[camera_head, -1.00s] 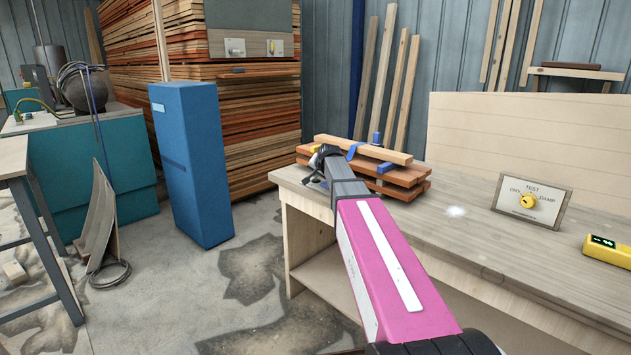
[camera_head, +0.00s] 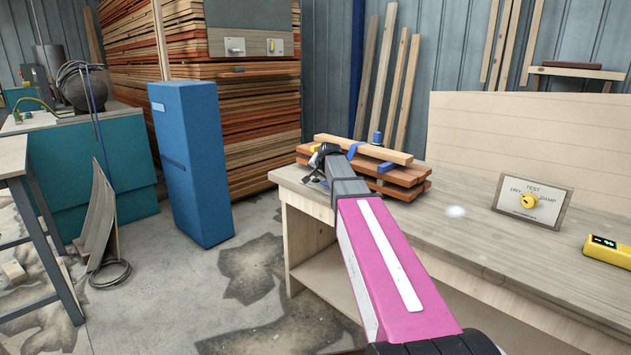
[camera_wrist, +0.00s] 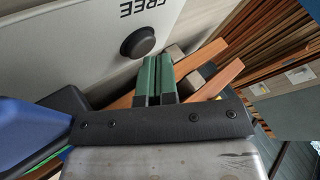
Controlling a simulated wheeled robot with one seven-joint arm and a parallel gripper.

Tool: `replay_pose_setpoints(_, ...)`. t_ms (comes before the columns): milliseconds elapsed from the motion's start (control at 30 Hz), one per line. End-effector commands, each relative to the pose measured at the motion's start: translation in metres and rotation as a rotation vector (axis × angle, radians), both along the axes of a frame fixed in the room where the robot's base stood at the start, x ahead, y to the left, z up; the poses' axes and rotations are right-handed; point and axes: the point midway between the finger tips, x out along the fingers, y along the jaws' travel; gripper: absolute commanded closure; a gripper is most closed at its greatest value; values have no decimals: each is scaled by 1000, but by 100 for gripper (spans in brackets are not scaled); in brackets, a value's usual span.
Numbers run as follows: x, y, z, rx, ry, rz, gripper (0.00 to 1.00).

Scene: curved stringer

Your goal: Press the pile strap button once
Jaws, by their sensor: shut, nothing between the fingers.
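A pile of reddish boards (camera_head: 400,176) lies on the bench with a paler beam on top and blue strap pieces (camera_head: 353,151) on it. My gripper (camera_head: 318,160) is at the pile's left end in the head view, its fingertips hard to make out. In the wrist view my gripper (camera_wrist: 160,60) has its green fingers together and empty. A round black button (camera_wrist: 138,43) sits on a white panel (camera_wrist: 70,42) marked "FREE", just beyond and left of the fingertips. I cannot tell whether they touch it. I do not see the button clearly in the head view.
The bench top (camera_head: 470,238) is mostly clear to the right of the pile. A blue cabinet (camera_head: 190,165) stands on the floor at left, before a tall timber stack (camera_head: 255,120).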

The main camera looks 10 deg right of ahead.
Motion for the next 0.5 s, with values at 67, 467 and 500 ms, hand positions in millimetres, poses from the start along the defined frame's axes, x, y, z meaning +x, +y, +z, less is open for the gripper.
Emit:
replay_pose_setpoints(67,-4,-4,-2,-12,6,1,100)
replay_pose_setpoints(467,-4,-3,15,-12,3,2,100)
replay_pose_setpoints(500,-3,-3,19,-12,1,2,100)
